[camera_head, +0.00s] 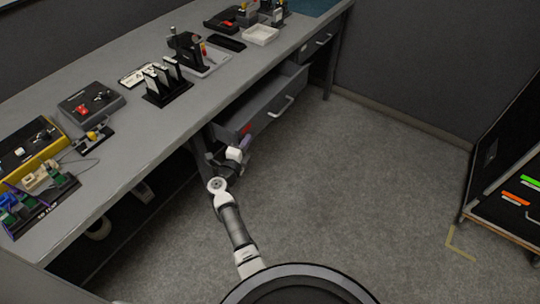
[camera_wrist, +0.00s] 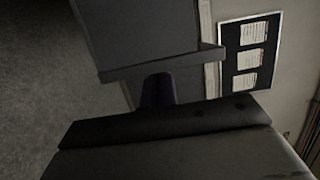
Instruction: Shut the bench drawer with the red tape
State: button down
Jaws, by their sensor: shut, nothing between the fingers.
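The bench drawer with the red tape (camera_head: 262,118) is pulled out from under the bench. Its front faces the open floor and carries a bar handle. The red tape (camera_head: 246,128) is at the left end of the front. My gripper (camera_head: 246,141) is shut and empty, close to that left end, just below the tape. Whether it touches the drawer I cannot tell. In the wrist view the dark fingers (camera_wrist: 157,90) point at the edge of a grey panel, and the rest of the drawer is hard to make out.
A second drawer (camera_head: 317,43) further along the bench looks shut. The bench top (camera_head: 130,150) holds trays, tools and fixtures. A dark cart (camera_head: 505,200) stands at the right. The floor (camera_head: 350,190) between is clear. A notice board (camera_wrist: 248,55) hangs on the wall.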

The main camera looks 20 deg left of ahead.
aim_at(219, 132)
jog(key=w+a+b, duration=0.1)
jog(key=a, duration=0.2)
jog(key=w+a+b, duration=0.1)
jog(key=a, duration=0.2)
jog(key=w+a+b, duration=0.1)
jog(key=a+b, duration=0.1)
jog(key=a, duration=0.2)
jog(key=shift+w+f, duration=0.1)
jog(key=shift+f, duration=0.05)
jog(key=shift+w+a, duration=0.1)
jog(key=shift+a, duration=0.25)
jog(key=shift+a+r, duration=0.1)
jog(key=shift+r, duration=0.15)
